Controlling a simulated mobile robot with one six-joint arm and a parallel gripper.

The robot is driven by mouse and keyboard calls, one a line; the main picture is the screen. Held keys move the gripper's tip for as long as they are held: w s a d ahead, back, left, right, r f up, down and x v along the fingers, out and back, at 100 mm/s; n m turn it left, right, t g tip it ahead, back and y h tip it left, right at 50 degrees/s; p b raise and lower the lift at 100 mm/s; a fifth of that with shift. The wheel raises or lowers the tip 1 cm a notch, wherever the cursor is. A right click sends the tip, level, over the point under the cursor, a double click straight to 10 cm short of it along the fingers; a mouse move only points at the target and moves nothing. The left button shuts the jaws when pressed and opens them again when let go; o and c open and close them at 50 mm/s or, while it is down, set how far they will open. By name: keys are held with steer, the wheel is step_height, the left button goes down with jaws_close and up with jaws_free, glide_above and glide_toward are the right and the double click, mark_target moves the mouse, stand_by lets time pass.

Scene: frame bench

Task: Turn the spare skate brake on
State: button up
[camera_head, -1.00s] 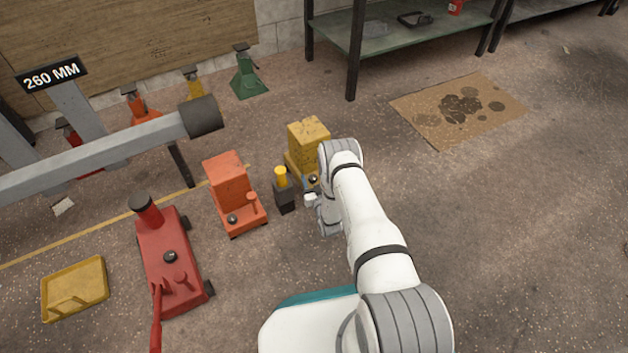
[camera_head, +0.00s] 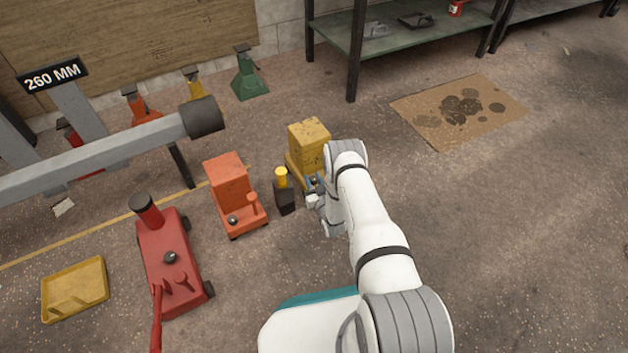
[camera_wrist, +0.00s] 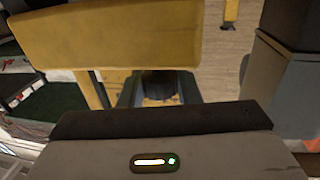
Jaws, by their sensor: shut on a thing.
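A yellow skate (camera_head: 309,140) with a block-like body stands on the floor in the head view, right of an orange skate (camera_head: 229,181). The orange skate has a dark knob and a short orange lever on its front deck. My gripper (camera_head: 315,188) is low at the front of the yellow skate, shut on a small part there, apparently its brake lever. My fingers and wrist hide that part, so its position cannot be told. In the wrist view, a yellow body (camera_wrist: 105,38) fills the upper left, with a dark round piece between the jaws.
A dark block with a yellow top (camera_head: 284,194) stands close left of my gripper. A red floor jack (camera_head: 168,258) and yellow tray (camera_head: 75,290) lie farther left. A grey beam (camera_head: 95,158) crosses the left side. The floor on the right is clear around a stained cardboard sheet (camera_head: 405,108).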

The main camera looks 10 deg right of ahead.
steer(key=n+g+y, duration=0.1)
steer(key=n+y, duration=0.1)
steer(key=y, duration=0.1)
steer(key=n+g+y, duration=0.1)
steer(key=n+y, duration=0.1)
steer(key=y, duration=0.1)
steer(key=shift+d+n+g+y, duration=0.15)
steer(key=shift+n+g+y, duration=0.15)
steer(key=shift+y, duration=0.1)
steer(key=n+g+y, duration=0.4)
steer(key=g+y, duration=0.1)
steer(key=shift+n, duration=0.4)
steer(key=shift+g+y, duration=0.3)
steer(key=o, duration=1)
steer(key=shift+c, duration=0.2)
